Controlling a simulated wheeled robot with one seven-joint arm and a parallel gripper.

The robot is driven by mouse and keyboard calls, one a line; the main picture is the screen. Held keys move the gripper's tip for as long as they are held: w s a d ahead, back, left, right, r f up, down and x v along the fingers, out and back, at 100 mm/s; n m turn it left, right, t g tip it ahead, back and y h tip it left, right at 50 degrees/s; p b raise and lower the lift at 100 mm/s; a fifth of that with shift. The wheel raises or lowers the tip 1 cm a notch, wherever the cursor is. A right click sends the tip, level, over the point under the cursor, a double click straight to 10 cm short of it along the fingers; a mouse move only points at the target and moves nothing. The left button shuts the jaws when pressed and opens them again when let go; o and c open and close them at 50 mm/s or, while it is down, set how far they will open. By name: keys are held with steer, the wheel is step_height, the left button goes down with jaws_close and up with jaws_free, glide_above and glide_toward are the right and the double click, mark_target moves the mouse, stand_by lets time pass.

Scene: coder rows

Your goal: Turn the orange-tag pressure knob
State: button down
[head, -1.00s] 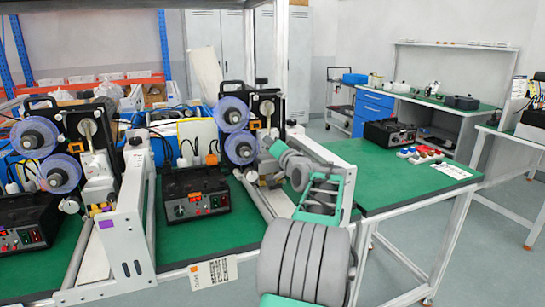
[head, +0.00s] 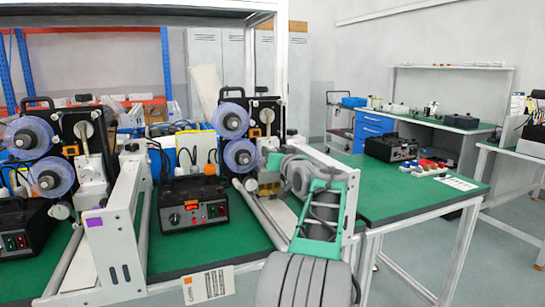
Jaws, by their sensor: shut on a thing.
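The middle coder unit, with two purple-blue reels (head: 238,155), stands on the green bench, and a small orange tag (head: 256,133) sits on its dark body. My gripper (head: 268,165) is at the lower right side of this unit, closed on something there. The held part is hidden behind the fingers and wrist, so I cannot make out the pressure knob or its angle. A small yellowish part (head: 268,188) shows just below the gripper.
A black control box (head: 193,218) with an orange mark stands left of my gripper. A white side frame (head: 122,235) rises between the stations. A right bench (head: 400,190) carries red, white and blue parts. Another reel unit (head: 50,180) stands at left.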

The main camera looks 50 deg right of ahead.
stand_by(0.3)
steer(key=c, duration=1.1)
jaws_free()
steer(key=shift+r, duration=0.4)
steer(key=s+a+r, duration=0.3)
steer(key=r, duration=0.1)
steer(key=s+a+r+p, duration=0.1)
steer(key=s+a+r, duration=0.2)
steer(key=a+r, duration=0.1)
steer(key=s+a+r+p, duration=0.1)
steer(key=s+a+r, duration=0.2)
steer(key=r, duration=0.1)
steer(key=shift+s+a, duration=0.15)
steer(key=shift+a, duration=0.1)
